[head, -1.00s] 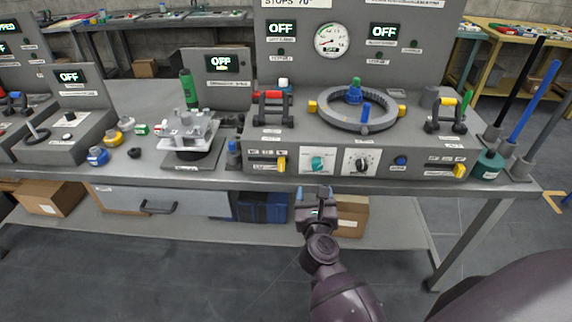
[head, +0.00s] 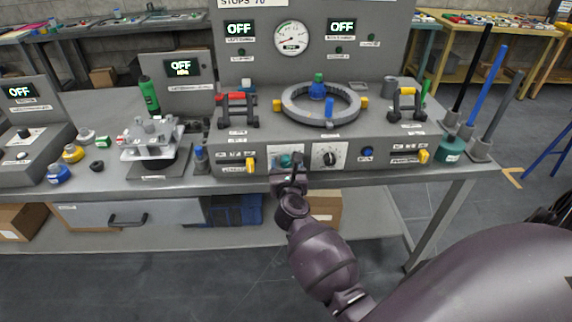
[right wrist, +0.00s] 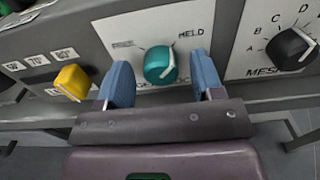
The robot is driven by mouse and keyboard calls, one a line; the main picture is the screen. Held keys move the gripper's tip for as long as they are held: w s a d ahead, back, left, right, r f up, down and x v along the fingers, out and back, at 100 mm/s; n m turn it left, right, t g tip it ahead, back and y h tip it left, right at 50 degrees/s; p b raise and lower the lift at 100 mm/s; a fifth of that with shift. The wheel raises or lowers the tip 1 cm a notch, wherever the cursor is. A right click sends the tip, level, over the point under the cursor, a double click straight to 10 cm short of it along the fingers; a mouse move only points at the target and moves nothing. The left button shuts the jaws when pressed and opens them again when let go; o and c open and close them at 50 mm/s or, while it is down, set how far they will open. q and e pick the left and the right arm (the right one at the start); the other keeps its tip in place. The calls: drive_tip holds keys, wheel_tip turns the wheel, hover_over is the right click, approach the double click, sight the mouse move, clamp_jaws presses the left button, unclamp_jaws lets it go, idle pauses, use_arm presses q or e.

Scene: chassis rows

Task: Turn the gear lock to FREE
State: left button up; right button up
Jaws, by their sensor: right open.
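The gear lock is a teal knob (right wrist: 160,65) on a white plate (right wrist: 196,28) on the front panel. The lower label is partly hidden. In the head view the teal knob (head: 285,160) is partly covered by my right gripper (head: 292,174). In the right wrist view my right gripper (right wrist: 163,78) is open, with its blue fingertips on either side of the knob. My left gripper is not in view.
A yellow switch (right wrist: 72,82) lies left of the knob and a black selector dial (right wrist: 291,49) right of it. A ring gear (head: 292,109) and red-handled (head: 237,96) and yellow-handled (head: 408,91) parts stand on top. The bench edge runs below the panel.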

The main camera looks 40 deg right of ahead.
drive_tip(key=shift+w+d, duration=0.15)
drive_tip(key=shift+w, duration=0.15)
drive_tip(key=shift+c, duration=0.2)
